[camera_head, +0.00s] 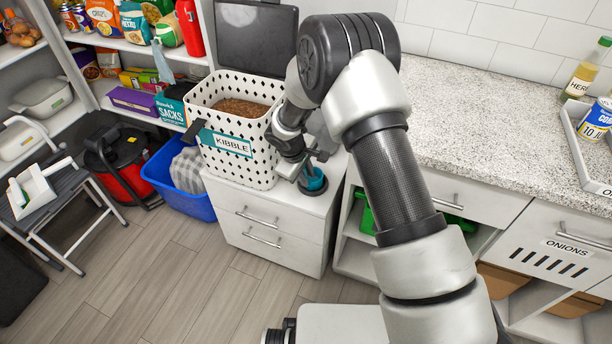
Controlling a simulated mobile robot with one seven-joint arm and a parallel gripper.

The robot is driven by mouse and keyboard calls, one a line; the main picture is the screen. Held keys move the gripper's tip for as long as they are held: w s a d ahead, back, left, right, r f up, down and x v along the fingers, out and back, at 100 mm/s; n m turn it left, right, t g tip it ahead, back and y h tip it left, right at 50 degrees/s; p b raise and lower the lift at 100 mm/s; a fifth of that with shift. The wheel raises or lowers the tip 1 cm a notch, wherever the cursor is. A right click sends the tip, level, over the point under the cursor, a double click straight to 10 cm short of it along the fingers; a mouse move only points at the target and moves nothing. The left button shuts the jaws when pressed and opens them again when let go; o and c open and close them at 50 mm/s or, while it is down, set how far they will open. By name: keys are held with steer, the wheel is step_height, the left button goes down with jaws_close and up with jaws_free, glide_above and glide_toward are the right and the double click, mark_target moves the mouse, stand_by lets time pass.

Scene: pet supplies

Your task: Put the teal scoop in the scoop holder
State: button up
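The teal scoop (314,180) shows as a small teal patch just below my gripper (304,168). It is at the dark round scoop holder (314,190), which stands on the white drawer cabinet, right of the kibble bin. The scoop's lower part appears within the holder's rim, but I cannot tell how deep it sits. Its upper part is hidden by my gripper. My gripper points down at the scoop, close against it. Its fingers are too small and covered to show whether they are shut on it.
The white perforated kibble bin (236,125), full of kibble, stands close left of my gripper on the drawer cabinet (262,222). A speckled counter (480,120) is to the right. A blue tub (176,200) and a red-black vacuum (118,165) stand on the floor at left.

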steer(key=o, duration=0.3)
steer(key=shift+r, duration=0.2)
steer(key=p+v, duration=0.2)
steer(key=v, duration=1)
